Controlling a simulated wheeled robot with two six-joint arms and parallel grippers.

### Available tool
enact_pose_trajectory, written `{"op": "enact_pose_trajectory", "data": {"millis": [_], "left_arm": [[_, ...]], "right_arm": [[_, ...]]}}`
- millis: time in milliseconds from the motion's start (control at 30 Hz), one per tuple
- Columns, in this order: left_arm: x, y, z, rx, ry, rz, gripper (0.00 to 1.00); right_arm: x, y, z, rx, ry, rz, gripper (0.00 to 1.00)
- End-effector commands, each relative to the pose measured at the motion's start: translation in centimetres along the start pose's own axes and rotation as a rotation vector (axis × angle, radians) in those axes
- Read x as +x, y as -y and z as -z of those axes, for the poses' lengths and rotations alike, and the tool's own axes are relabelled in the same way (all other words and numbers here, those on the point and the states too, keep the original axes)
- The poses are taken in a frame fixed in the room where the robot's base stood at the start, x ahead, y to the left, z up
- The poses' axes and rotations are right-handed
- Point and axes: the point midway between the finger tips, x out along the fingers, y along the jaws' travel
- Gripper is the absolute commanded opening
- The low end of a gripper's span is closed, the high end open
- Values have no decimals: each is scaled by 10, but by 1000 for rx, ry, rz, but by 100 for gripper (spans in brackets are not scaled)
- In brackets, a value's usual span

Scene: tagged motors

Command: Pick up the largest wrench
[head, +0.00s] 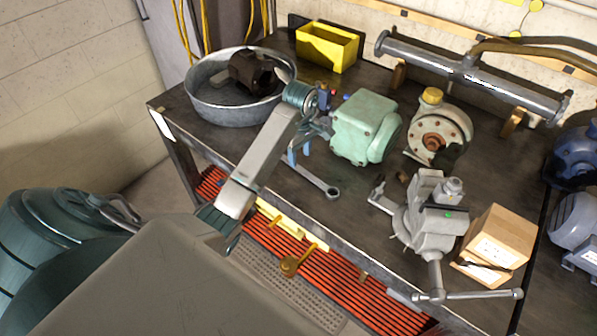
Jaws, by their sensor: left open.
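A grey metal wrench (317,182) lies on the dark workbench near its front edge. Its ring end points down and to the right, and its other end is hidden behind my left gripper. My left gripper (299,155) is open at the end of my grey arm, over or beside the upper end of the wrench. Its blue fingers show just left of the green motor. I cannot tell whether the fingers touch the wrench. No other wrench shows clearly. My right gripper is not in view.
The green motor (363,127) stands close right of my gripper. A metal basin (215,112) with a dark part is at the left. A bench vise (428,222), a cardboard box (497,243), a cream pump (440,125) and a yellow bin (327,47) stand around on the workbench (345,235).

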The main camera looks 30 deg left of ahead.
Motion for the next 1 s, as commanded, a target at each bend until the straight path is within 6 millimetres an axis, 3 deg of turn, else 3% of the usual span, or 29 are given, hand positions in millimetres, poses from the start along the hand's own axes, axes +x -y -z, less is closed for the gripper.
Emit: {"op": "enact_pose_trajectory", "data": {"millis": [233,333,600,667,833,1000], "left_arm": [[32,0,6,0,1,0,44],[37,1,5,-1,2,5,44],[47,0,6,0,0,1,44],[47,0,6,0,0,1,36],[47,0,6,0,1,0,3],[46,0,6,0,0,-1,0]], "right_arm": [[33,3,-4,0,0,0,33],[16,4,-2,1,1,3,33],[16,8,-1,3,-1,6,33],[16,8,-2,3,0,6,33],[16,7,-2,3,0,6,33],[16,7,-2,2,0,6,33]]}}
